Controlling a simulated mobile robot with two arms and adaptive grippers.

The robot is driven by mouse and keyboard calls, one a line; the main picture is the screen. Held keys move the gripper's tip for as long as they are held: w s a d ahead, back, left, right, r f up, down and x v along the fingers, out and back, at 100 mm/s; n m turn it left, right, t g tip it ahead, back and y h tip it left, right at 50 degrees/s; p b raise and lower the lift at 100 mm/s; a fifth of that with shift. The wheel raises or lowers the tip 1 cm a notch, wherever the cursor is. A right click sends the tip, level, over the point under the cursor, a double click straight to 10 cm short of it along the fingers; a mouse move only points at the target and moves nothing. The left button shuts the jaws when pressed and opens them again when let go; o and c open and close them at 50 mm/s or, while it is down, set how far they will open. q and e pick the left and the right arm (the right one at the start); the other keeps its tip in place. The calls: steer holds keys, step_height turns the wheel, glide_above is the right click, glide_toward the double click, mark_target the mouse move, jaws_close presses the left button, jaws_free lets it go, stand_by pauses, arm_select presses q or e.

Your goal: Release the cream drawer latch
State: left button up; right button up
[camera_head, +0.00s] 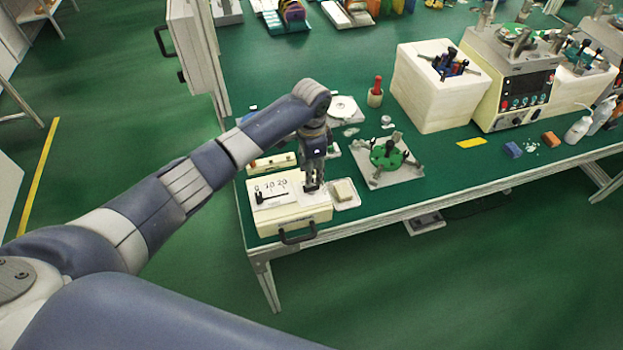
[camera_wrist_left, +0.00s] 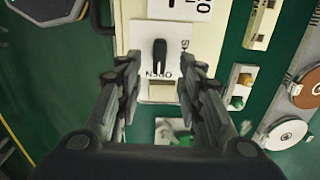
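The cream drawer unit (camera_head: 290,218) stands at the near left corner of the green bench, with a dark handle (camera_head: 298,236) on its front. My left gripper (camera_head: 313,187) points down over the right part of the unit's top and hides most of the latch in the head view. In the wrist view the left gripper's fingers (camera_wrist_left: 159,72) are apart, one on each side of the lever, with gaps visible. My right gripper is not in view.
A scale marked 0 10 20 with a black pointer (camera_head: 271,196) lies left on the unit's top. A small tray (camera_head: 346,200) holding a pale block sits close on the right. A green round fixture (camera_head: 388,157) and a red-handled tool (camera_head: 376,90) stand beyond.

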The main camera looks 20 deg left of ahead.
arm_select(q)
step_height(320, 180, up, 7)
steer(key=shift+f, duration=0.15)
stand_by(0.4)
